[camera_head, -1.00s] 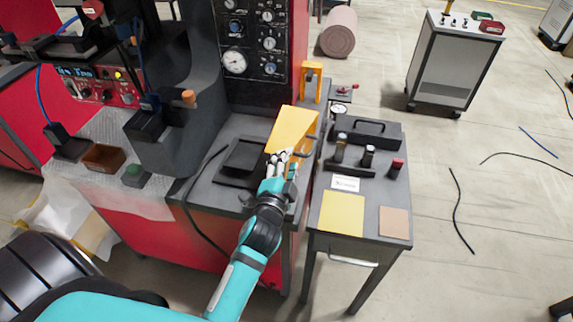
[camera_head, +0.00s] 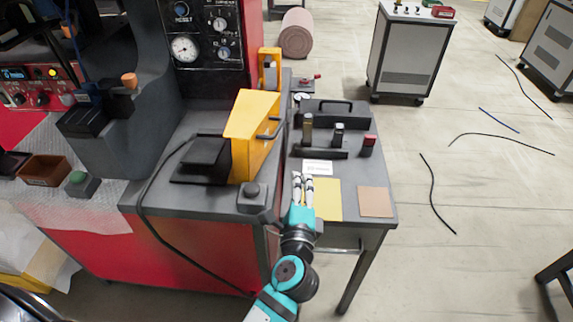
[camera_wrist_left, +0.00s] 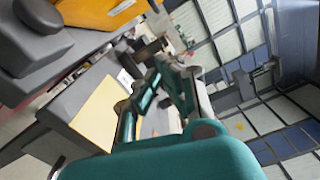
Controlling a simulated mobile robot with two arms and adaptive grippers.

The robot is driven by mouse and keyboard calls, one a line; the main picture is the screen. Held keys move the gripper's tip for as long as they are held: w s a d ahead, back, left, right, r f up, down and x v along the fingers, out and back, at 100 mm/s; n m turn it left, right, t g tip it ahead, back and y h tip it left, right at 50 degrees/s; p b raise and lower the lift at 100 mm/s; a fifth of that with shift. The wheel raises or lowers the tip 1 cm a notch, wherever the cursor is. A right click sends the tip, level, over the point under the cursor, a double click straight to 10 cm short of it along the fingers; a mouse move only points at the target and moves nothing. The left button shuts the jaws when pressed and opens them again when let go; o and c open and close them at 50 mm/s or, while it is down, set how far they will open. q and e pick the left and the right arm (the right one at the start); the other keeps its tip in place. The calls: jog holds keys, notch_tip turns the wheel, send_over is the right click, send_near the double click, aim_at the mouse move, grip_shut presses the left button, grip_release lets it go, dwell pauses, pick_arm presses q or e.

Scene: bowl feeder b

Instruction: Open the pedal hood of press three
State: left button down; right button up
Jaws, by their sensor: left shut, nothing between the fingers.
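The yellow hood (camera_head: 252,130) with its bar handle (camera_head: 270,128) stands swung up on the press table, to the right of the black pedal (camera_head: 204,152). The pedal is uncovered on its left side. A corner of the hood also shows at the top left of the left wrist view (camera_wrist_left: 98,12). My left gripper (camera_head: 303,176) is shut and empty. It is over the side table, to the right of and nearer than the hood, apart from it. In the left wrist view its fingers (camera_wrist_left: 168,75) are close together. My right gripper is not in view.
A dark round knob (camera_head: 252,191) sits on the press table's front corner. The side table holds a yellow sheet (camera_head: 328,200), a tan square (camera_head: 375,201), several stamps (camera_head: 338,135) and a black case (camera_head: 330,113). Black cables lie on the open floor at right.

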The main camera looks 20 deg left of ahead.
aim_at(258, 138)
pick_arm(q)
jog(key=w+a+r+p, duration=0.1)
jog(key=w+a+p, duration=0.3)
jog(key=w, duration=0.5)
jog(key=shift+w+a+r, duration=0.15)
jog(key=shift+w+a, duration=0.15)
jog(key=shift+a, duration=0.8)
jog(key=s+a+r+n+p, duration=0.1)
jog(key=a+r+n+p, duration=0.2)
jog(key=a+r, duration=0.1)
jog(key=shift+r, duration=0.15)
jog(key=shift+a, duration=0.1)
